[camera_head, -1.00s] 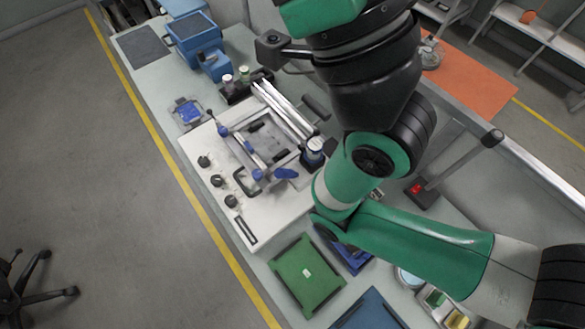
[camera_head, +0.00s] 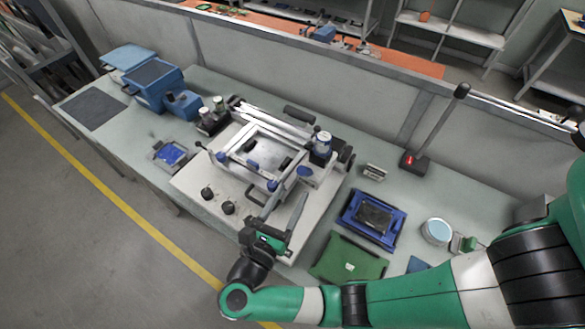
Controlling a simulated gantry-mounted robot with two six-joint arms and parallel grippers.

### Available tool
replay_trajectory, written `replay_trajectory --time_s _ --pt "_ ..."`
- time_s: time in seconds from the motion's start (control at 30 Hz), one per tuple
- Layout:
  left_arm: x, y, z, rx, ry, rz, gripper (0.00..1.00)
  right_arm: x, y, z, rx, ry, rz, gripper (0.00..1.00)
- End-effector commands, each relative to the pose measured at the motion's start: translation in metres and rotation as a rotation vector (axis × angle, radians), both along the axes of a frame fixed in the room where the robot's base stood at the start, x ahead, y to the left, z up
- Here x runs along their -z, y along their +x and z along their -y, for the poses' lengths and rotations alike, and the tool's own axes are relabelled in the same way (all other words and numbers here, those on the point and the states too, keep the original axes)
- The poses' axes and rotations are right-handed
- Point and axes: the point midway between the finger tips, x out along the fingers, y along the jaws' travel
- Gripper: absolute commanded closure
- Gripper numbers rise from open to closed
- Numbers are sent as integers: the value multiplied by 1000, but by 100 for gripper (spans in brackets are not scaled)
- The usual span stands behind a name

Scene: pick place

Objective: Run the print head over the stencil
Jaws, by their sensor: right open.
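A white stencil printer (camera_head: 192,183) stands on the bench in the middle of the head view. Its metal stencil frame (camera_head: 285,143) lies on top, with silver rails (camera_head: 275,121) along the back. A bar with blue knobs (camera_head: 252,165) runs along the frame's front; I cannot tell for certain which part is the print head. My right gripper (camera_head: 290,200) is at the printer's front right corner, below the bar's right end. Its two fingers point up the picture, apart, with nothing seen held between them. Contact with the printer cannot be told. My left gripper is out of view.
A blue fixture (camera_head: 372,218) and a green board (camera_head: 348,260) lie right of the printer. A blue machine (camera_head: 152,84) stands at the left back.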

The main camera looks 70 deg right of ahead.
Motion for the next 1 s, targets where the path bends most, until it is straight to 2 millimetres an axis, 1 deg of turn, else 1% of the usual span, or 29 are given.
replay_trajectory --time_s 0.03,0.13,0.27,0.37,0.6,0.7,0.83,1.0 --pt "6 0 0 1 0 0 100 11 -3 -6 -25 -9 -15 38" --pt "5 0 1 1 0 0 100 8 -1 -10 -37 -9 -12 38" --pt "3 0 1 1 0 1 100 7 -1 -4 -34 -8 -11 38" --pt "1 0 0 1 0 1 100 6 -1 11 -31 -9 -11 38" --pt "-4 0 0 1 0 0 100 6 -1 64 -28 -9 -10 38" --pt "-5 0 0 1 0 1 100 7 -1 84 -30 -9 -10 38" --pt "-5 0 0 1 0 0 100 6 0 101 -32 -10 -9 38" --pt "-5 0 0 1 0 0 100 7 1 107 -35 -9 -8 38"
